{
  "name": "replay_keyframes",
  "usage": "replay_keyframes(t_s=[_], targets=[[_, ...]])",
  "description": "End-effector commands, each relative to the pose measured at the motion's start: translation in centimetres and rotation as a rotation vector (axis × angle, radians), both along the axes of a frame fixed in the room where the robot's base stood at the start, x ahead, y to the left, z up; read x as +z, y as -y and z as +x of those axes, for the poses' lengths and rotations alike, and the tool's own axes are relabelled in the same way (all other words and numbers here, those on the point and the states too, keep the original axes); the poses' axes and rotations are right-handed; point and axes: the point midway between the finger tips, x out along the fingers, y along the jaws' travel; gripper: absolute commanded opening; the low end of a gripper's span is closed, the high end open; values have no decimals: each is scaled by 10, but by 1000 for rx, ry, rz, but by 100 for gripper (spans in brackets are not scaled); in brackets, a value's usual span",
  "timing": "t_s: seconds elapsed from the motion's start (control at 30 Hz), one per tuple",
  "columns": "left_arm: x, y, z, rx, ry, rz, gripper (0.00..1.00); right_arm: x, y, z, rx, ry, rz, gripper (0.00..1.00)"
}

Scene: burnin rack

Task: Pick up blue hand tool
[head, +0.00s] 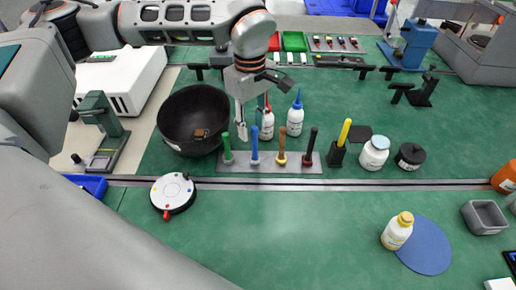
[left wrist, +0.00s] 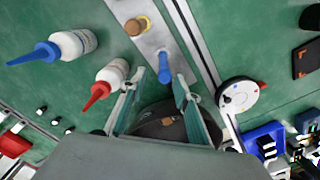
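The blue hand tool (head: 254,148) stands upright in a grey metal rack (head: 232,168), between a green-handled tool (head: 227,148) and a brown-handled one (head: 282,147). It also shows in the left wrist view (left wrist: 164,68), between and beyond the finger ends. My left gripper (head: 250,122) is open and empty, pointing down just above the blue tool. In the left wrist view its two fingers (left wrist: 160,95) are spread apart, with the tool's blue handle between them. I cannot tell whether either finger touches it. My right gripper is not in view.
A black bowl (head: 195,110) stands left of the rack. A red-tipped bottle (head: 267,124) and a blue-tipped bottle (head: 295,118) stand close behind it. A dark-handled tool (head: 311,146) is at the rack's right end. The green mat in front is largely clear.

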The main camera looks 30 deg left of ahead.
Motion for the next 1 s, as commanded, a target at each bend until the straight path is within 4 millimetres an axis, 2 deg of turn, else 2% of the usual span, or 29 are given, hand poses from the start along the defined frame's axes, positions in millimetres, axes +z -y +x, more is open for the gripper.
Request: replay_keyframes(t_s=[0.37,0.53,0.7,0.97,1.0], targets=[[-34,4,-3,0,-5,-2,32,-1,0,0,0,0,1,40],[-57,13,-8,-1,-5,-2,32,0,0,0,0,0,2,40],[-76,12,-8,3,-4,-2,32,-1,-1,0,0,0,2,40],[-78,12,-7,2,-2,-3,32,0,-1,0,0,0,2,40],[-78,12,-7,2,-2,-3,29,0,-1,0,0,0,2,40]])
